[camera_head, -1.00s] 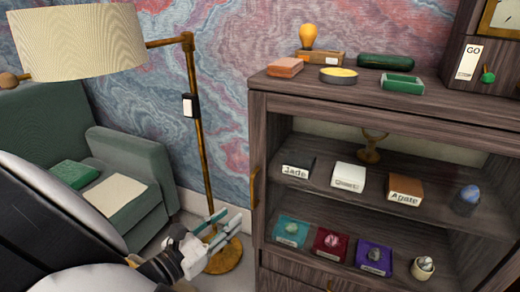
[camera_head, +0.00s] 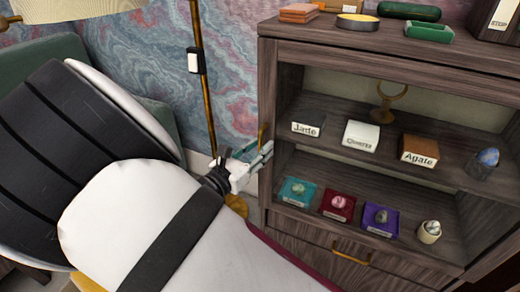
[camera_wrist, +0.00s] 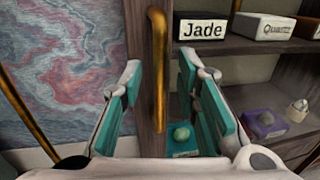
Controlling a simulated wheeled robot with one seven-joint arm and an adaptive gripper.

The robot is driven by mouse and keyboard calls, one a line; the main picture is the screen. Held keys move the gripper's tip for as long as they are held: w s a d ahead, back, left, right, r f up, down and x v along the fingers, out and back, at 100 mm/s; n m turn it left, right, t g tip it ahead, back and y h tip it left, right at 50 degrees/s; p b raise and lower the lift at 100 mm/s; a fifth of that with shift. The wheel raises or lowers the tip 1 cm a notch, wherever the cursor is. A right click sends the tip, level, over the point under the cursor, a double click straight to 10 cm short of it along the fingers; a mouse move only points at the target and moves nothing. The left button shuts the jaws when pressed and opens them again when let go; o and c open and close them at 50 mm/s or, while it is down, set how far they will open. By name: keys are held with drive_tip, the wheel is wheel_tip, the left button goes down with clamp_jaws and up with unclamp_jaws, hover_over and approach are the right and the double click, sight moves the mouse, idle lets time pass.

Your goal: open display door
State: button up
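The display cabinet's glass-fronted door (camera_head: 268,95) looks closed, with its dark wood frame flush with the cabinet. A vertical brass handle (camera_head: 262,136) stands on its left edge. In the wrist view the handle (camera_wrist: 157,70) shows upright between the two teal-padded fingers. My gripper (camera_head: 257,155) is open at the cabinet's left front edge, with its fingers on either side of the handle and a gap visible on both sides. In the head view the fingers partly hide the handle's lower end.
Behind the door, shelves hold labelled blocks such as Jade (camera_head: 308,125) and Agate (camera_head: 419,150), plus several mineral samples. A drawer with a brass pull (camera_head: 350,255) lies below. A floor lamp pole (camera_head: 203,90) and green armchair (camera_head: 45,60) stand to the left. Small items sit on top.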

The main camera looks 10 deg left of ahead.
drive_tip(key=shift+w+d, duration=0.2)
drive_tip(key=shift+w, duration=0.15)
drive_tip(key=shift+c, duration=0.3)
clamp_jaws()
drive_tip(key=shift+s, duration=0.1)
